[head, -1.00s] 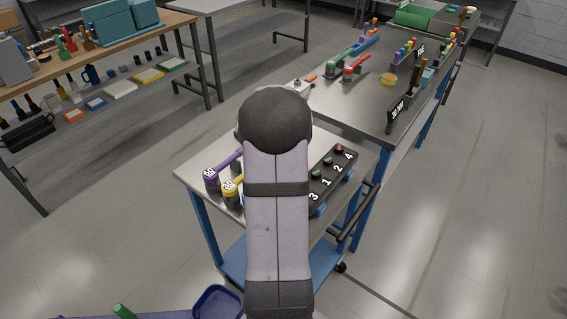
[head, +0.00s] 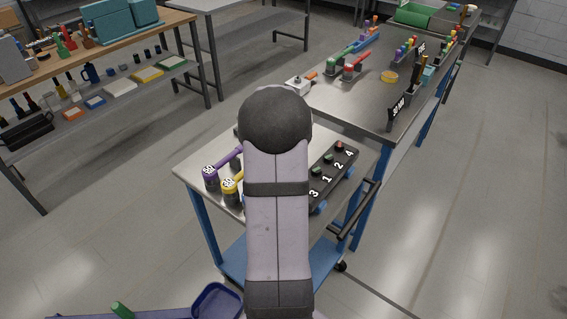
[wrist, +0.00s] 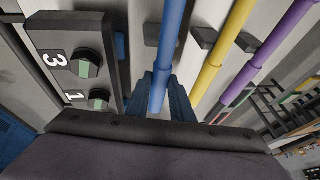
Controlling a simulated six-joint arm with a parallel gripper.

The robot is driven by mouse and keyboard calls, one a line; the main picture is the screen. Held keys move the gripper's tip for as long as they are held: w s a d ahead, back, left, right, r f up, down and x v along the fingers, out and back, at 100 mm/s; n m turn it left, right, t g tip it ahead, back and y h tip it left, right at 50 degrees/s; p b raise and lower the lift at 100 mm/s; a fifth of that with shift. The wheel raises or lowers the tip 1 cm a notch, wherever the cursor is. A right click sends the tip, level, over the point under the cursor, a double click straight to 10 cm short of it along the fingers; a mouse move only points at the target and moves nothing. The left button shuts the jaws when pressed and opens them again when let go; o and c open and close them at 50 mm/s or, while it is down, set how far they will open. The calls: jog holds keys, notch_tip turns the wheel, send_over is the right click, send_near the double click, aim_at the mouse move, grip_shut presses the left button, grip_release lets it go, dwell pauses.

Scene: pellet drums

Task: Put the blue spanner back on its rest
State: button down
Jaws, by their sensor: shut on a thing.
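In the wrist view my gripper (wrist: 160,95) has its blue fingers closed around the shaft of the blue spanner (wrist: 170,40). The shaft runs up the picture, between the numbered black board (wrist: 75,30) and the yellow spanner (wrist: 222,62). A dark block (wrist: 152,34) shows just left of the blue shaft, and similar blocks (wrist: 205,38) flank the yellow one. I cannot tell whether the blue shaft touches a rest. In the head view my arm hides the gripper and blue spanner.
The purple spanner (head: 211,176) and the yellow spanner's head (head: 230,190) lie left of my arm on the steel trolley (head: 190,164). The numbered board (head: 325,177) with green and red bolts is to the right. A larger steel table (head: 340,105) with tools stands behind.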

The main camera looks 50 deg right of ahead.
jog(key=shift+f+b, duration=0.35)
jog(key=shift+b, duration=0.1)
jog(key=c, duration=1.5)
grip_release()
jog(key=shift+b+v, duration=1.05)
jog(key=shift+v, duration=2.6)
jog(key=shift+a, duration=0.1)
